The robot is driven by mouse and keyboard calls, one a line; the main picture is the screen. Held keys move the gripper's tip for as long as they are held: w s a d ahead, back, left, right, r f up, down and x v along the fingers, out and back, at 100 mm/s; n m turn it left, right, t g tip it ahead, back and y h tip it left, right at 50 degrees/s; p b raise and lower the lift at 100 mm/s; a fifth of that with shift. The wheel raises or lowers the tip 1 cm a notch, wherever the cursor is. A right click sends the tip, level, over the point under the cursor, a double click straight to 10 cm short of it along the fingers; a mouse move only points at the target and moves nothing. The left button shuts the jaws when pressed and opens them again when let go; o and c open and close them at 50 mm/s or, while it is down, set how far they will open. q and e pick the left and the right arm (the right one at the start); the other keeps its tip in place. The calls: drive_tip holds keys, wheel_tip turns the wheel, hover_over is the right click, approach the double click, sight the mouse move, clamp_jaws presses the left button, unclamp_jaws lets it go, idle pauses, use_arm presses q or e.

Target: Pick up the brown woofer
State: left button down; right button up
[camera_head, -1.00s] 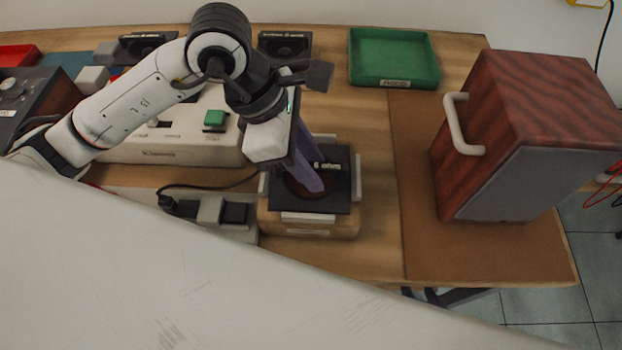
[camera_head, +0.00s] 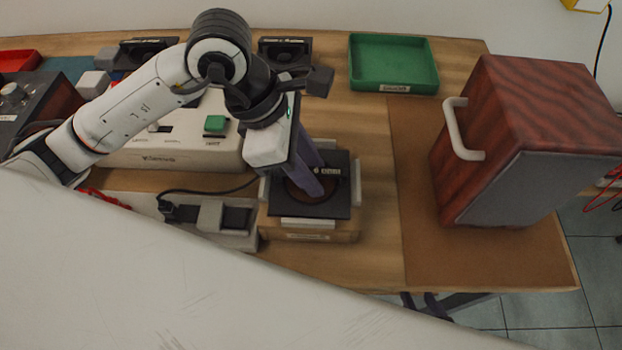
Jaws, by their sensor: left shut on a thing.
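The brown woofer (camera_head: 338,192), a black square frame with a brown cone and a "6 ohms" label, lies flat in a wooden holder (camera_head: 310,232) with pale clips on its sides. My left gripper (camera_head: 312,190) points down over it, with its purple fingers at the cone, shut on the woofer. The fingers hide part of the cone. My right gripper (camera_head: 427,303) shows only as purple finger parts below the table's front edge. The rest of it is hidden behind a large pale foreground surface, so its opening is unclear.
A wooden speaker cabinet (camera_head: 535,130) with a pale handle stands on a brown mat (camera_head: 425,250) at the right. A green tray (camera_head: 393,62) is at the back. A tester box (camera_head: 165,158) and a grey socket block with a cable (camera_head: 210,215) lie left of the holder.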

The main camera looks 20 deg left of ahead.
use_arm(q)
drive_tip(key=shift+r, duration=0.1)
wheel_tip(320, 180, up, 11)
drive_tip(key=p, duration=0.1)
idle(0.4)
